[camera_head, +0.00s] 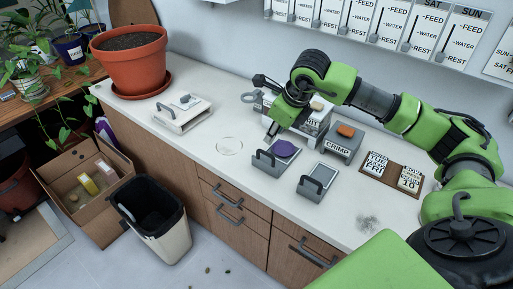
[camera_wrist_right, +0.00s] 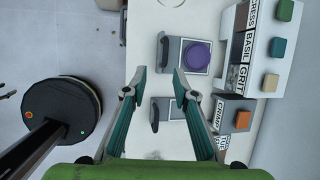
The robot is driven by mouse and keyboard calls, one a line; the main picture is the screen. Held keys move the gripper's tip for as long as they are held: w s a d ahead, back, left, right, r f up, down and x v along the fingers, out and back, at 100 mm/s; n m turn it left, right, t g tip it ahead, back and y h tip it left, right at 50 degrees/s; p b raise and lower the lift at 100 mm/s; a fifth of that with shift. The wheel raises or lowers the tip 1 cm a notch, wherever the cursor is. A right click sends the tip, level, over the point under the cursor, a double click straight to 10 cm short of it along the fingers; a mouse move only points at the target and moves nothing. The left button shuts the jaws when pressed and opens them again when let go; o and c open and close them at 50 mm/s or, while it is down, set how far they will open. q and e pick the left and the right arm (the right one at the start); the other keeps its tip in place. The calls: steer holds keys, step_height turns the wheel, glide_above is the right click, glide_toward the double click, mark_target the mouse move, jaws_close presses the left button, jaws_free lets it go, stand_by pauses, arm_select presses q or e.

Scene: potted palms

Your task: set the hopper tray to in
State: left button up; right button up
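Two small grey trays with dark upright handles stick out over the counter. One tray (camera_head: 265,163) carries a purple disc (camera_head: 284,148) and lies in front of a white labelled dispenser (camera_head: 312,123). The other tray (camera_head: 309,191) has a pale flat top and lies in front of a grey box (camera_head: 342,147) with an orange block. I cannot tell which is the hopper tray. Both also show in the right wrist view, the first with its handle (camera_wrist_right: 163,52), the second with its handle (camera_wrist_right: 154,115). My right gripper (camera_wrist_right: 160,76) is open and empty, above the counter near the trays. My left gripper is out of view.
A terracotta pot (camera_head: 130,62) and a white box (camera_head: 182,113) stand on the counter at left. Date cards (camera_head: 392,172) lie at right. A bin (camera_head: 150,215) stands on the floor. The counter's front right is mostly clear.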

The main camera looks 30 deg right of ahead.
steer(key=p, duration=0.2)
glide_toward(268, 154)
steer(key=x, duration=0.4)
steer(key=p+x, duration=0.1)
steer(key=x, duration=0.2)
steer(key=shift+w+f, duration=0.15)
steer(key=shift+w, duration=0.35)
steer(key=shift+w+f, duration=0.1)
steer(key=shift+f, duration=0.1)
jaws_close()
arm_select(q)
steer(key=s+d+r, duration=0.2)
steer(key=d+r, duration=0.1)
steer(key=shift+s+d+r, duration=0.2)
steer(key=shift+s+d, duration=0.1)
